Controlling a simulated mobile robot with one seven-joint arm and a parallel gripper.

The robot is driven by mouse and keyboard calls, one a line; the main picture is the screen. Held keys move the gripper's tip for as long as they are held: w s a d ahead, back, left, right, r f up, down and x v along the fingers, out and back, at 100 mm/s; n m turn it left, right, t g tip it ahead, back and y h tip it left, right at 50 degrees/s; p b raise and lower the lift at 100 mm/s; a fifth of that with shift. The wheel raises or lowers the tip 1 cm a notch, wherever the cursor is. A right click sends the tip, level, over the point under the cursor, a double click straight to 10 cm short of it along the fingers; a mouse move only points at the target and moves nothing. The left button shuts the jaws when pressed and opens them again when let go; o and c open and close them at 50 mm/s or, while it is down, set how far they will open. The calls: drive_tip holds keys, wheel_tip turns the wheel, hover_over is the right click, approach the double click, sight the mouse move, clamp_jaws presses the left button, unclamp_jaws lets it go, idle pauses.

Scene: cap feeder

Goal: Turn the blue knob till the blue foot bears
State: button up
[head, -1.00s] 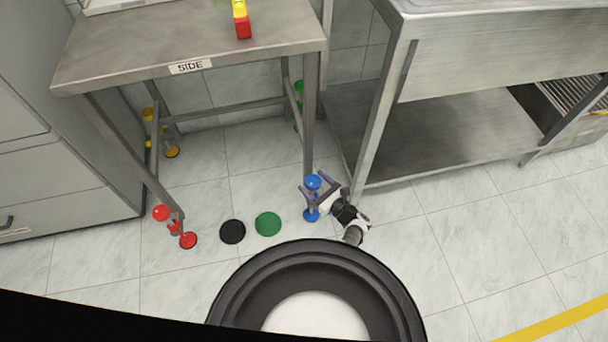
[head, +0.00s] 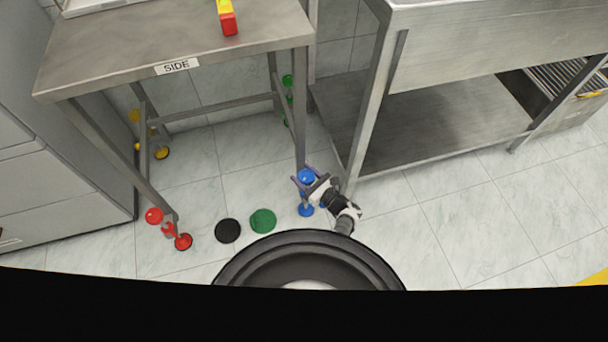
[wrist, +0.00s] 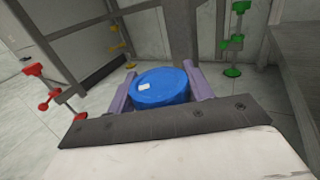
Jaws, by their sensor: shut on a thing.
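The blue knob (head: 306,177) sits at the lower end of the table's front right leg. It fills the space between my two purple fingers in the wrist view (wrist: 160,88), with a small white mark on its top. My gripper (wrist: 162,92) is shut on the knob, one finger on each side. In the head view my gripper (head: 305,183) reaches the knob from the lower right. The blue foot (head: 306,210) is below the knob near the floor. I cannot tell whether it touches the floor.
The steel table (head: 110,62) bears a "SIDE" label and a red-yellow block (head: 228,20). Its other feet are red (head: 183,242), yellow (head: 161,153) and green (head: 287,122). Black (head: 228,231) and green (head: 263,221) discs lie on the floor. A steel bench (head: 430,130) stands at right.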

drive_tip(key=shift+t, duration=0.3)
drive_tip(key=m+t+h+p, duration=0.1)
drive_tip(key=m+h+p, duration=0.1)
drive_tip(key=shift+r+t+h, duration=0.15)
drive_tip(key=shift+t+h, duration=0.15)
drive_tip(key=shift+t, duration=0.1)
drive_tip(key=m+t+h+p, duration=0.2)
drive_tip(key=m+h, duration=0.1)
drive_tip(key=shift+w+h, duration=0.15)
drive_tip(key=shift+h, duration=0.15)
drive_tip(key=m+h, duration=0.1)
drive_tip(key=h, duration=0.1)
drive_tip(key=m+t+h+p, duration=0.1)
drive_tip(key=h, duration=0.1)
drive_tip(key=shift+d+m, duration=0.2)
drive_tip(key=shift+m, duration=0.1)
drive_tip(key=shift+w+d+m+h, duration=0.1)
drive_tip(key=shift+d+m+h, duration=0.1)
drive_tip(key=shift+m+h, duration=0.85)
drive_tip(key=shift+w+d+m+h, duration=0.1)
drive_tip(key=shift+m+h, duration=0.35)
drive_tip(key=shift+h, duration=0.9)
drive_tip(key=o, duration=1)
drive_tip(key=shift+c, duration=0.2)
